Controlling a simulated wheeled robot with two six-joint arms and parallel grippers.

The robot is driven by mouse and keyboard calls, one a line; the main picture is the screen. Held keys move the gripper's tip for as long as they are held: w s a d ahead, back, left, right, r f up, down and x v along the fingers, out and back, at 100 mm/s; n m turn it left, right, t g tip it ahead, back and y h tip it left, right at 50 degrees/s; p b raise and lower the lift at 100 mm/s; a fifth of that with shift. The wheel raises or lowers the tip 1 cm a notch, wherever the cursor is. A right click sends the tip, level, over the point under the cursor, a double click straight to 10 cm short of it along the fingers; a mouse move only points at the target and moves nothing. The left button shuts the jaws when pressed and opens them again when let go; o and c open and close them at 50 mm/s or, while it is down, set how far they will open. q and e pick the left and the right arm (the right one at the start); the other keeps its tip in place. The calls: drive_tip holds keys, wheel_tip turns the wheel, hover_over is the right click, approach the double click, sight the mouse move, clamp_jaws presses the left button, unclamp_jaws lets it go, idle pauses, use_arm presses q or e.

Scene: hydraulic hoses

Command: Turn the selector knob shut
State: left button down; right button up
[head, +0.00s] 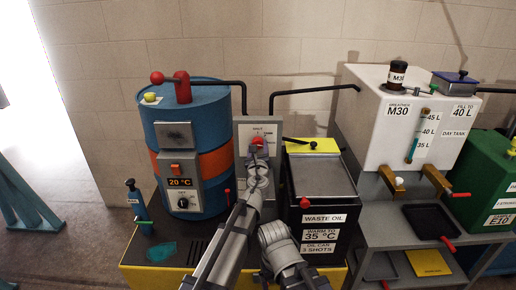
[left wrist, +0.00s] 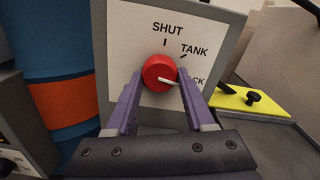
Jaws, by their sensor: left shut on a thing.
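The panel reads SHUT at the top, TANK to the upper right, and a partly hidden label ending in CK at the right. In the head view the knob (head: 258,141) shows just beyond the left gripper (head: 257,152). My right gripper is not seen.
A blue drum (head: 206,125) with an orange band and a 20 °C display stands left of the panel. A black waste oil box (head: 318,245) with a yellow plate (head: 312,146) stands close on the right. A white day tank (head: 385,135) is farther right.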

use_arm(q)
drive_tip(key=n, duration=1.5)
drive_tip(key=shift+d+r+n, duration=0.15)
drive_tip(key=shift+r+n, duration=0.05)
drive_tip(key=shift+n, duration=0.1)
drive_tip(key=n, duration=0.4)
drive_tip(key=shift+n, duration=0.3)
idle(0.4)
drive_tip(key=shift+c, duration=1.3)
unclamp_jaws()
drive_tip(key=shift+s, duration=0.1)
